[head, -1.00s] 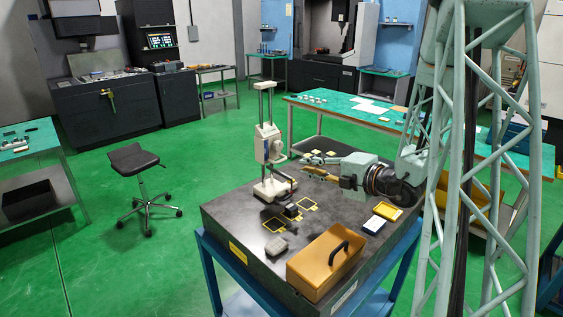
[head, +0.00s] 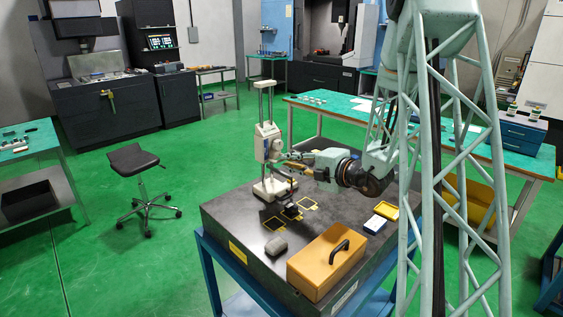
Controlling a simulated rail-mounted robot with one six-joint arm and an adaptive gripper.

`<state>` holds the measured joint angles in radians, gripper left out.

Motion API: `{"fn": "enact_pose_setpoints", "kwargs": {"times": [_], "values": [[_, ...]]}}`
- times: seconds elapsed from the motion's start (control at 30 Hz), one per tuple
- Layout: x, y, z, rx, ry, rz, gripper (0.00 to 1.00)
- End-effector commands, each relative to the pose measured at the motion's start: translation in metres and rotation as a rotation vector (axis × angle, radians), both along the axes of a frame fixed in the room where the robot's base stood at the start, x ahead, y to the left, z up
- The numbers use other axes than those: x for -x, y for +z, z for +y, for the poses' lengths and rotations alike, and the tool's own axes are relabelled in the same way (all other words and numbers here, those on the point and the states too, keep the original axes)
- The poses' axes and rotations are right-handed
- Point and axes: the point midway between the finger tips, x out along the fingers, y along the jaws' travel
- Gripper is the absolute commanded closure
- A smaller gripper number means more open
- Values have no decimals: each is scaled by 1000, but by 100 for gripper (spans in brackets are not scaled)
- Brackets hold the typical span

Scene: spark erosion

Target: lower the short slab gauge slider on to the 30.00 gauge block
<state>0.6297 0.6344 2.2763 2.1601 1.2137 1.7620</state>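Small dark blocks (head: 291,210) lie on the plate in front of the base; I cannot read which is the 30.00 gauge block. My gripper (head: 284,162) reaches in from the right, its fingertips at the slider's right side. The two fingers look apart, with a gap between them. The fingertips partly cover the slider's side, and contact cannot be told.
An orange case (head: 326,268) with a dark handle stands at the plate's front. A grey rounded object (head: 277,245) lies left of it. Yellow and white trays (head: 386,210) lie at the right edge. Yellow-outlined squares mark the surface plate (head: 232,215), whose left part is clear.

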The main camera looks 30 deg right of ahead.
Motion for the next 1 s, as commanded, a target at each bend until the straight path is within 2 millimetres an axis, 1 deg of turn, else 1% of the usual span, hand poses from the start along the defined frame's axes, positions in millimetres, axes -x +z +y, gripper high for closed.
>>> {"fn": "enact_pose_setpoints", "kwargs": {"times": [0.03,0.2,0.4,0.83,0.97,1.0], "values": [[-6,-2,3,0,2,-1,89],[-22,-5,7,0,1,-1,89],[-34,-8,11,2,1,0,89],[-38,-9,12,1,0,0,89],[-38,-9,12,1,0,0,100],[-38,-9,12,1,0,0,100]]}}
